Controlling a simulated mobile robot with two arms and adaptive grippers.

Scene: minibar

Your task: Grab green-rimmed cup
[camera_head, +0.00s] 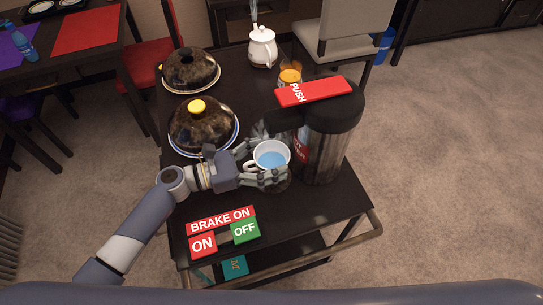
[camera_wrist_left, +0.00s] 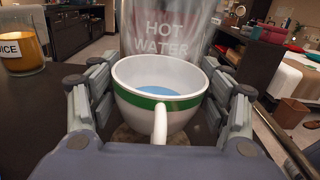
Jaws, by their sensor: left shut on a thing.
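The green-rimmed cup (camera_head: 271,152) is white with light blue liquid inside and is upright in front of the hot water dispenser (camera_head: 329,138). The cup fills the middle of the left wrist view (camera_wrist_left: 160,92), where its green band and its handle, facing my wrist, show. My left gripper (camera_head: 262,162) is shut on the cup, with fingers on both sides of it. Whether the cup's base is touching the surface below is hidden. My right gripper is not in view.
The dark cart (camera_head: 345,200) carries two domed plates (camera_head: 203,126) on the left, a white teapot (camera_head: 262,47) and a juice glass (camera_head: 290,75) at the back. The dispenser has a red PUSH lever (camera_head: 314,91). A brake sign (camera_head: 221,219) with ON and OFF buttons is at the front.

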